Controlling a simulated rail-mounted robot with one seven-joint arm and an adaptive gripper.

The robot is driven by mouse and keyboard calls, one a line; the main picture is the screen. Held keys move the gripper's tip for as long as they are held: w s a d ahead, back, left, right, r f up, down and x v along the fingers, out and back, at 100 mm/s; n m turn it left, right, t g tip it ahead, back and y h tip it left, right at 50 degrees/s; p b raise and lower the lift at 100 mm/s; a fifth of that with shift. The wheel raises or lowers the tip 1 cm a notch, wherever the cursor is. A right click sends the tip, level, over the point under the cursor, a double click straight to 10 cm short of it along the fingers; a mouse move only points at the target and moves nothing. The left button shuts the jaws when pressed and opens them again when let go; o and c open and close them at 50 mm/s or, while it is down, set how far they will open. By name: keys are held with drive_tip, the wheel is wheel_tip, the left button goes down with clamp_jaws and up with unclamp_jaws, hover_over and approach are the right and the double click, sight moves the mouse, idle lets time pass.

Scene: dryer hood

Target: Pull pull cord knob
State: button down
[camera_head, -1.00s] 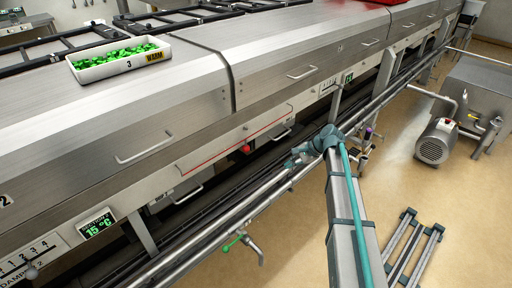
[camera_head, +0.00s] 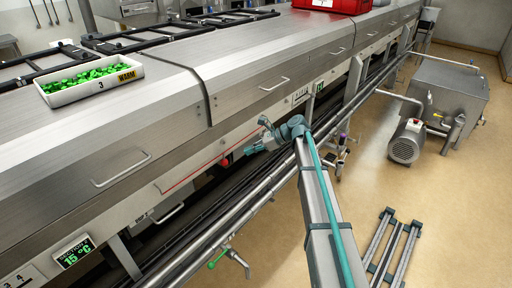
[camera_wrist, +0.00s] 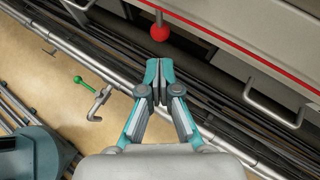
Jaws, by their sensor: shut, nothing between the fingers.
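The pull cord knob is a red ball (camera_wrist: 159,32) hanging on a thin cord below a red line along the machine's side, in the wrist view. In the head view the red knob (camera_head: 224,162) shows small under the hood edge, just left of my gripper. My gripper (camera_wrist: 158,64) is teal and grey, with its fingers together and nothing between them. The fingertips point at the knob, with a small gap between them in the picture. How far apart they are in depth I cannot tell. In the head view my gripper (camera_head: 244,151) reaches in over the pipe rail.
Steel pipe rails (camera_head: 262,189) run along the machine below my arm. A green-handled valve (camera_wrist: 84,80) sits by the rail, and a steel handle (camera_wrist: 272,108) is right of the gripper. A tray of green pieces (camera_head: 92,83) stands on top of the hood.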

drive_tip(key=p+x, duration=0.1)
drive_tip(key=x, duration=0.8)
wheel_tip(320, 180, down, 3)
drive_tip(key=shift+f, duration=0.1)
idle(0.3)
drive_tip(key=v, duration=1.4)
drive_tip(key=shift+p, duration=0.45)
drive_tip(key=shift+d, duration=0.1)
